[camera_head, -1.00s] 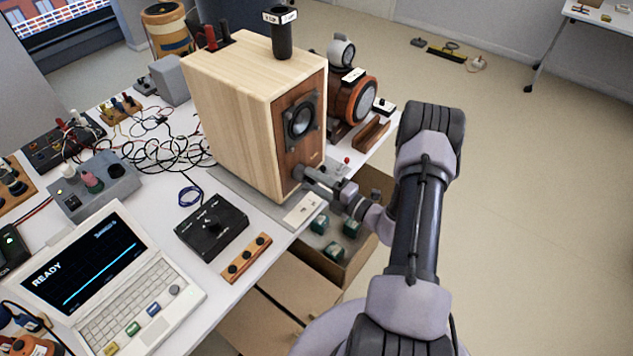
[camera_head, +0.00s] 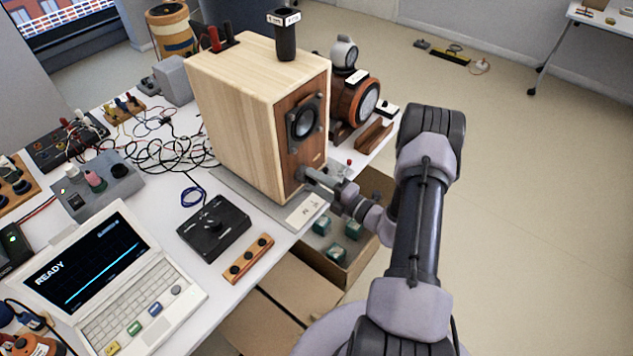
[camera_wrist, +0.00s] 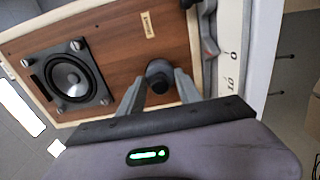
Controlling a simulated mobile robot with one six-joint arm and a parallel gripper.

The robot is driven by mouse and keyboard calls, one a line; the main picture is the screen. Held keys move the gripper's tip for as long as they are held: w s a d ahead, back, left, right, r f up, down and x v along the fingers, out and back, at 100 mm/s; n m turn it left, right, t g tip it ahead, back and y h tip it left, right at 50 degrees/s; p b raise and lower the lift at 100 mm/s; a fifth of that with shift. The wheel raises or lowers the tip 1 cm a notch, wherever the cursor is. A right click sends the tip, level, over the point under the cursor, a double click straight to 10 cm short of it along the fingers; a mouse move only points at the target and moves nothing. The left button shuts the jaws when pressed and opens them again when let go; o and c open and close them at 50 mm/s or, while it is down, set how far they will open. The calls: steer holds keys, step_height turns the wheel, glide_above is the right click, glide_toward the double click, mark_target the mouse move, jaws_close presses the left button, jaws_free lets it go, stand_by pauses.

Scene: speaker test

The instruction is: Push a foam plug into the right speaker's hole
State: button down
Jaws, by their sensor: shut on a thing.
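The pale wooden speaker (camera_head: 232,115) stands on the table's near edge, its brown front facing right. It shows a round driver (camera_head: 305,119) in a dark square frame. My gripper (camera_head: 306,174) is at the lower part of this front. In the wrist view, my gripper (camera_wrist: 158,92) is shut on a dark foam plug (camera_wrist: 158,74), held against or very near the speaker front (camera_wrist: 118,50). The hole is hidden behind the plug, so I cannot tell how deep the plug sits. The driver (camera_wrist: 68,77) is to its left.
Several green blocks lie in an open cardboard box (camera_head: 340,273) below the gripper. A black cup (camera_head: 286,42) stands on the speaker. A black control box (camera_head: 213,228), a laptop (camera_head: 100,280) and tangled cables crowd the table. An orange-brown round device (camera_head: 354,102) stands behind the speaker.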

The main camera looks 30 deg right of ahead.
steer(key=shift+x, duration=0.85)
steer(key=c, duration=0.7)
jaws_free()
steer(key=shift+c, duration=0.2)
steer(key=shift+s, duration=0.15)
